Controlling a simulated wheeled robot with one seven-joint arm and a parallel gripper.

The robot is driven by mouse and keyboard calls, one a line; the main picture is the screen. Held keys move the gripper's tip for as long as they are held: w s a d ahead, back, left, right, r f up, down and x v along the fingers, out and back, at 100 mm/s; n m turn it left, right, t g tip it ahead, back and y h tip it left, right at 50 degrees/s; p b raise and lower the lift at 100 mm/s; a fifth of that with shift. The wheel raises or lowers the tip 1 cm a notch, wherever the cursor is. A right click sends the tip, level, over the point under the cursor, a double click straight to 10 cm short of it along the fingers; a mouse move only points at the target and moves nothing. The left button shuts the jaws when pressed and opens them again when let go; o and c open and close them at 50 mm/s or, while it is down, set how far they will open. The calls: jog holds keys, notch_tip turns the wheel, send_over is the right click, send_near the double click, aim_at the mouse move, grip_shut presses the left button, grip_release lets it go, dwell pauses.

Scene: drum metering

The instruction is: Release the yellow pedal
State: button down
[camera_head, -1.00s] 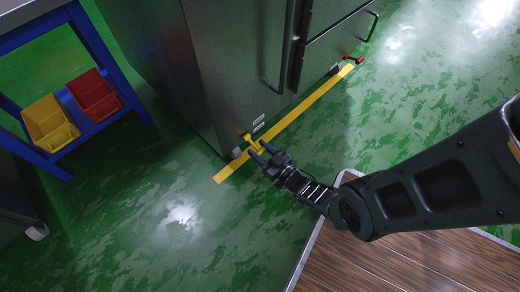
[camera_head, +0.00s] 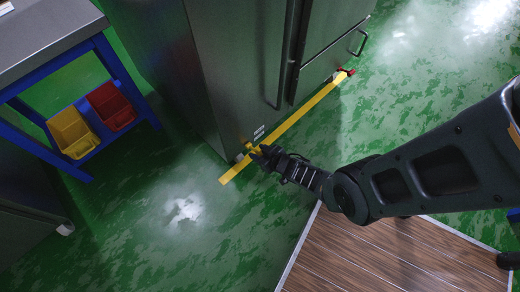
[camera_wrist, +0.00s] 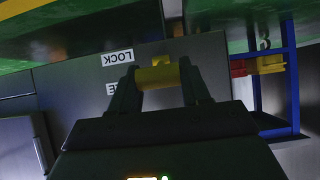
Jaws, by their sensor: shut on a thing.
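The yellow pedal (camera_head: 250,146) sticks out low at the near corner of the grey metal cabinet (camera_head: 233,60). In the wrist view the yellow pedal (camera_wrist: 158,75) lies between the two dark fingers. My gripper (camera_head: 258,152) is shut on it, close to the floor; it also shows in the wrist view (camera_wrist: 160,83). A LOCK label (camera_wrist: 117,57) is on the cabinet face beside the pedal, and a second label (camera_wrist: 112,88) is partly hidden by a finger. A red pedal (camera_head: 346,72) is at the cabinet's far bottom corner.
A yellow floor stripe (camera_head: 300,115) runs along the cabinet's base. A blue-framed bench (camera_head: 110,60) with a yellow bin (camera_head: 72,133) and a red bin (camera_head: 111,106) stands at left. A wooden platform (camera_head: 370,255) lies at lower right. Green floor between is clear.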

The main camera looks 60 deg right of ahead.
jog(key=shift+w+r, duration=0.1)
dwell(0.3)
jog(key=c, duration=0.6)
grip_release()
jog(key=shift+p, duration=0.3)
jog(key=p+v, duration=0.5)
jog(key=v, duration=0.3)
jog(key=shift+w, duration=0.1)
